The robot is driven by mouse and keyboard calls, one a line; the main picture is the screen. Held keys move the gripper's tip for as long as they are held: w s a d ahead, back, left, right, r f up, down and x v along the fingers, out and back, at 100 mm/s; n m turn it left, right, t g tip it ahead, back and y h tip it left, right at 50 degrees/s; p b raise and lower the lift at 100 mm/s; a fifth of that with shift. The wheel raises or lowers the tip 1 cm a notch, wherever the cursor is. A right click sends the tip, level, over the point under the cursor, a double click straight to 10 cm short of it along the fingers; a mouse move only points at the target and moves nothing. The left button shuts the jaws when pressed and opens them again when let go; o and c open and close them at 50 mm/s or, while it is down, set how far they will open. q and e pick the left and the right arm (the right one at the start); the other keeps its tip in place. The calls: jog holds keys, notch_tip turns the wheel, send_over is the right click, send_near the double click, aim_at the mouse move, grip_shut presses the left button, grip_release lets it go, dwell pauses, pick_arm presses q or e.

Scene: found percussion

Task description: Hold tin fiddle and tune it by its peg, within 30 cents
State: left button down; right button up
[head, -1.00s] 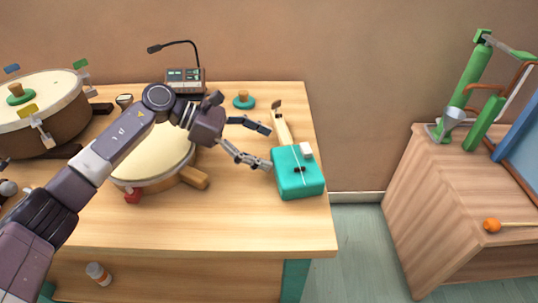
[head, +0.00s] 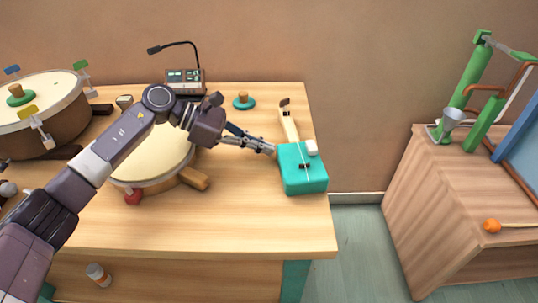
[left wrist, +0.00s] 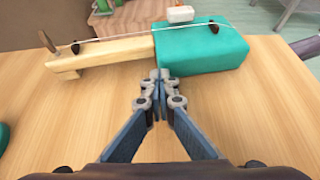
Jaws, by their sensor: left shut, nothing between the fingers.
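The tin fiddle has a teal box body (head: 303,180) and a pale wooden neck (head: 289,124) with a dark peg (head: 285,102) at its far end. It lies near the table's right edge. A string runs along it, and a white block (head: 311,147) sits at the body's side. My left gripper (head: 271,149) is shut and empty, its tips just left of the body near the neck joint. In the left wrist view the closed fingertips (left wrist: 160,75) are at the near side of the teal body (left wrist: 202,50); I cannot tell whether they touch. My right gripper is not in view.
A drum (head: 160,160) with a wooden handle lies under my left arm. A device with a bent microphone (head: 185,80) and a teal knob-like piece (head: 243,101) stand behind. A second bench (head: 430,190) stands right, across a floor gap.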

pick_arm(q)
jog(key=c, duration=1.2)
grip_release()
jog(key=shift+c, duration=0.2)
